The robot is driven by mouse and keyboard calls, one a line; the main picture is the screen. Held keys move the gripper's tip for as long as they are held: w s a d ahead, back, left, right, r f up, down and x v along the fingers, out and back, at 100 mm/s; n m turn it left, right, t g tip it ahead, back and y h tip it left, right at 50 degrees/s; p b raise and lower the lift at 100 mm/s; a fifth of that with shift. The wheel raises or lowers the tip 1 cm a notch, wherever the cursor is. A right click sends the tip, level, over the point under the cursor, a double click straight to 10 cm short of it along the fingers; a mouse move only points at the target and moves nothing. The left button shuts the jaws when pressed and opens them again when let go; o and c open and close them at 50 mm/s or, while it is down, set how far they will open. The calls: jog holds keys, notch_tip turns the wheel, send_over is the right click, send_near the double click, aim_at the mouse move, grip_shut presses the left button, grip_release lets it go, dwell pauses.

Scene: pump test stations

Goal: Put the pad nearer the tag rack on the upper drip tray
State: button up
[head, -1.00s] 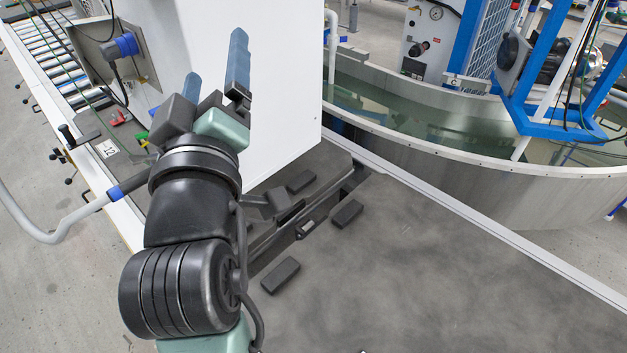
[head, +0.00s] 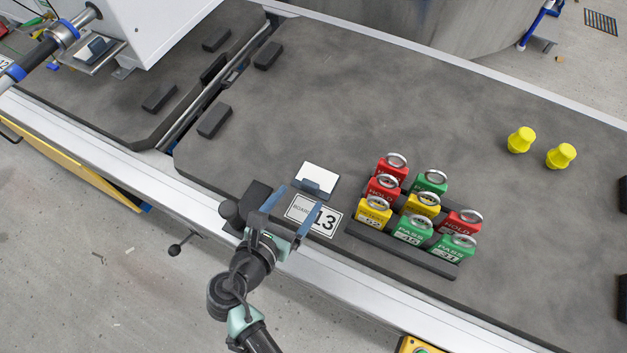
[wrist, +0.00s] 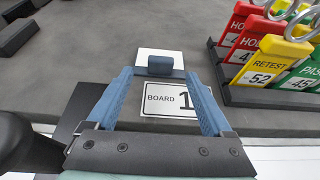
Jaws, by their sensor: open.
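A white pad with a slate-blue grip block (head: 318,178) lies flat on the dark bench, just left of the tag rack (head: 402,250). In the wrist view the pad (wrist: 150,54) shows beyond my fingertips, its grip block between them in the picture. My gripper (head: 292,207) is open and empty, above the BOARD 13 plate (head: 326,221) and short of the pad. A second slate-blue piece (head: 95,48), perhaps another pad, sits on a small metal tray (head: 103,62) beside the white housing. I cannot tell whether that is a drip tray or which one is upper.
The rack holds several red, yellow and green tags with metal rings, close right of my gripper. Two yellow knobs (head: 521,140) stand at the right. Several black blocks (head: 214,121) lie near the bench gap at left. The bench's middle is clear.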

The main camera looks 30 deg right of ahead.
aim_at(308, 187)
jog(key=b+x, duration=0.2)
jog(key=x, duration=0.4)
jog(key=shift+w+d+f, duration=0.15)
jog(key=shift+w+d, duration=0.05)
jog(key=shift+d, duration=0.15)
grip_shut()
